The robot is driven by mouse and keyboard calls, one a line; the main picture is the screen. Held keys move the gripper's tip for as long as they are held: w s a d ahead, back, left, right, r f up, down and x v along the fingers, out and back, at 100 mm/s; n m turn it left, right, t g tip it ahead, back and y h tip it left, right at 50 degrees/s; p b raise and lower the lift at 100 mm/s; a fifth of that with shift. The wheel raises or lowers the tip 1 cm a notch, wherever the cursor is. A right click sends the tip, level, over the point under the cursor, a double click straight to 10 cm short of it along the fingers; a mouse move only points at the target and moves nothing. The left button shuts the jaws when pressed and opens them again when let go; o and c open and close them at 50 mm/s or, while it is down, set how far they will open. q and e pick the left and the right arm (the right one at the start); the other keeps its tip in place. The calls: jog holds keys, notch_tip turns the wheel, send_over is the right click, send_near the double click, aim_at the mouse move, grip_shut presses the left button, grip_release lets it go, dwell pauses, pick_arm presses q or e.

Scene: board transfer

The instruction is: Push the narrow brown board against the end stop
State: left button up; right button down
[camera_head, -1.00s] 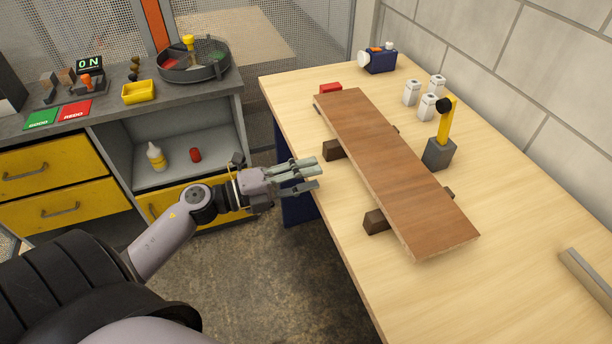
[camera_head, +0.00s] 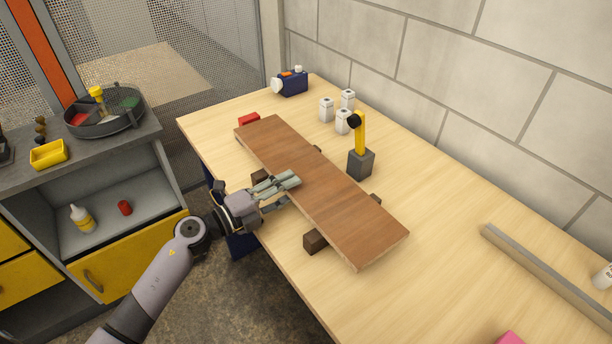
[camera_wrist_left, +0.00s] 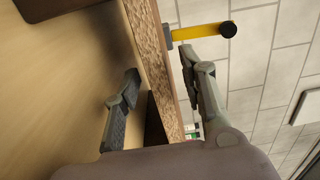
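The narrow brown board (camera_head: 335,205) lies on dark wooden blocks (camera_head: 315,242) on the table. My left gripper (camera_head: 285,192) is at the board's left long edge; its upper fingers reach over the top face and the other finger is lower. In the left wrist view, the board's rough edge (camera_wrist_left: 150,50) runs between the spread fingers (camera_wrist_left: 165,82), with a gap visible on the lower finger's side. A long grey bar (camera_head: 545,272) lies on the table at the right, clear of the board. My right gripper is not in view.
A yellow post on a grey block (camera_head: 361,163) stands close beyond the board. White canisters (camera_head: 326,110), a blue device (camera_head: 291,83) and a red block (camera_head: 249,118) are at the back. A pink item (camera_head: 509,338) is at the front. Table between board and bar is clear.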

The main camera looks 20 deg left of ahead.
aim_at(307, 177)
pick_arm(q)
jog(key=x, duration=0.5)
jog(key=shift+w+d, duration=0.2)
jog(key=shift+w, duration=0.15)
jog(key=shift+c, duration=0.5)
grip_shut()
jog(key=shift+o, duration=0.5)
grip_release()
